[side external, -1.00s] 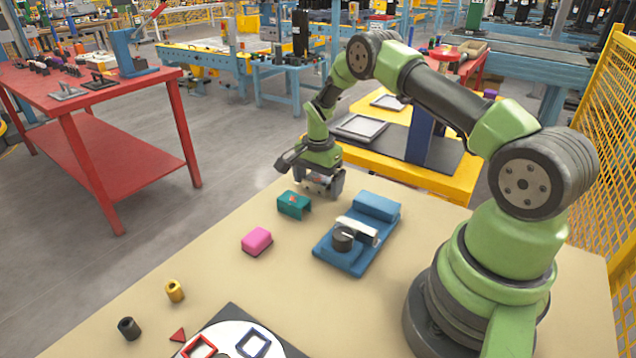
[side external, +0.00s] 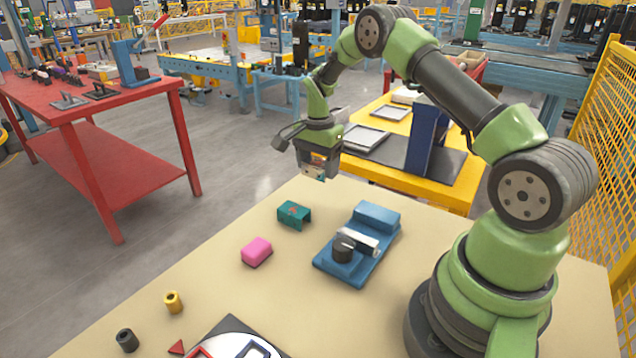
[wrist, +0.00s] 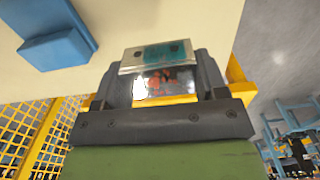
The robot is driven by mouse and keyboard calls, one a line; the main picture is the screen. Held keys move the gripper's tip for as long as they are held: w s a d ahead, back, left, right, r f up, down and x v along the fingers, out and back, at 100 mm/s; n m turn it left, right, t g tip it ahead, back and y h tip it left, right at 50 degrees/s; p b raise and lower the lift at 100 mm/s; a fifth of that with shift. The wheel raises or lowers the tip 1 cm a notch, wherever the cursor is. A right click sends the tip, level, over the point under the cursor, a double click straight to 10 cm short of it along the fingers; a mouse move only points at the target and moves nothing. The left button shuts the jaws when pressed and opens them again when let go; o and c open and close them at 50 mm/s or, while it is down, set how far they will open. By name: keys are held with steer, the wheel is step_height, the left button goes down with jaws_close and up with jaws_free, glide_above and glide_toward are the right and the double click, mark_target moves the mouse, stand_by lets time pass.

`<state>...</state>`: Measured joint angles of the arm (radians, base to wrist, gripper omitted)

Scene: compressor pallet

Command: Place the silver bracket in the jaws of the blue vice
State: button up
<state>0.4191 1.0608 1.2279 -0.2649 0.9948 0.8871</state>
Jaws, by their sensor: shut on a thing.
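My gripper (side external: 318,166) is shut on the silver bracket (side external: 309,172) and holds it in the air beyond the teal block. In the wrist view the bracket (wrist: 131,56) sits between the fingers (wrist: 160,78); it has a shiny silver edge and a teal patch with dark spots. I cannot tell if the teal is a reflection. The blue vice (side external: 367,257) lies on the table, nearer the camera and to the right of my gripper. It has a pale metal bar (side external: 358,235) and a dark round knob (side external: 342,250). Part of the vice (wrist: 57,48) shows upper left in the wrist view.
A teal block (side external: 293,214) and a pink block (side external: 256,251) stand left of the vice. Yellow (side external: 173,302) and black (side external: 127,340) cylinders and a red triangle (side external: 176,347) lie near left. The tan table (side external: 215,275) is otherwise mostly clear. A yellow-topped stand is behind.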

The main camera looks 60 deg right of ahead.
mark_target(321, 163)
steer(key=r, duration=0.1)
steer(key=s+r, duration=0.1)
steer(key=r, duration=0.1)
steer(key=shift+a, duration=0.1)
steer(key=s+a+r, duration=0.1)
steer(key=s+a, duration=0.1)
steer(key=s, duration=0.5)
steer(key=s+a+r, duration=0.1)
steer(key=s+a, duration=0.2)
steer(key=s, duration=0.4)
step_height(321, 163, down, 5)
steer(key=shift+f, duration=2.7)
steer(key=o, duration=1)
steer(key=shift+f, duration=0.1)
steer(key=shift+o, duration=0.2)
